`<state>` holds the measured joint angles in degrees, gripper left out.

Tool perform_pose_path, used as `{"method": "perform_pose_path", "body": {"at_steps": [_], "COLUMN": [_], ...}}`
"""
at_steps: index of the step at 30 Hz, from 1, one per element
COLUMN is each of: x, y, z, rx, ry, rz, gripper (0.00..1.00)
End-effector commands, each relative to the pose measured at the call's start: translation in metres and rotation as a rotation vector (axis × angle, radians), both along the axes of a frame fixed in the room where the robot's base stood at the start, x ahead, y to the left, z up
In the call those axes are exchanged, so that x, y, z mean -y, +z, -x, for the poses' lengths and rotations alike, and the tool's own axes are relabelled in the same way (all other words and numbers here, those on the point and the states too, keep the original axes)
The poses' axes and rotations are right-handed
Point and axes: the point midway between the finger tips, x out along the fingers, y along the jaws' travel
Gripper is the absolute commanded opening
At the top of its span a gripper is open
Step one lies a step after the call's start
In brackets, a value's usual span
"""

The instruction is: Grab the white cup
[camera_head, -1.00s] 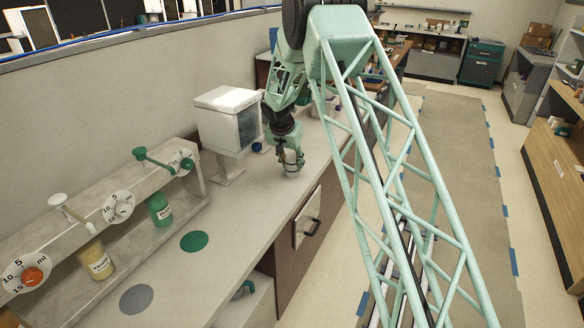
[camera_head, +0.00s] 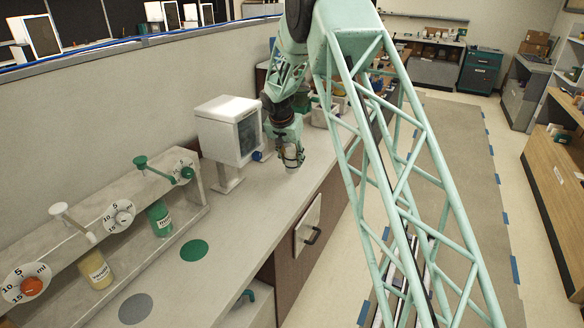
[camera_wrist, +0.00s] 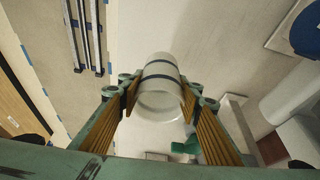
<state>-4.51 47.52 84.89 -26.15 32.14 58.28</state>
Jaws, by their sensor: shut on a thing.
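In the head view my gripper (camera_head: 291,156) is low over the counter, just right of the white box-shaped machine (camera_head: 222,138). The cup is small there and partly covered by the fingers. I cannot tell whether its base touches the counter.
A dispenser rack with a yellow bottle (camera_head: 97,270) and a green bottle (camera_head: 160,219) stands at the left. A green disc (camera_head: 194,250) and a grey disc (camera_head: 135,308) lie on the counter (camera_head: 235,222). Small containers stand behind my gripper. The counter's front edge is close on the right.

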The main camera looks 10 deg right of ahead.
Motion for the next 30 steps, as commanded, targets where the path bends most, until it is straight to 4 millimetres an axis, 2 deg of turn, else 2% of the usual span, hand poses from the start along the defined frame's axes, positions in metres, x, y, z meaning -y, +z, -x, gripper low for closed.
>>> {"method": "perform_pose_path", "body": {"at_steps": [3,10,30], "x": [0.0,0.0,0.0], "y": [0.016,0.034,0.036], "z": [0.0,0.0,0.0], "rx": [-0.001,-0.001,-0.001], "ry": [0.0,0.0,0.0], "rz": [0.001,0.001,0.0], "gripper": [0.25,0.25,0.25]}}
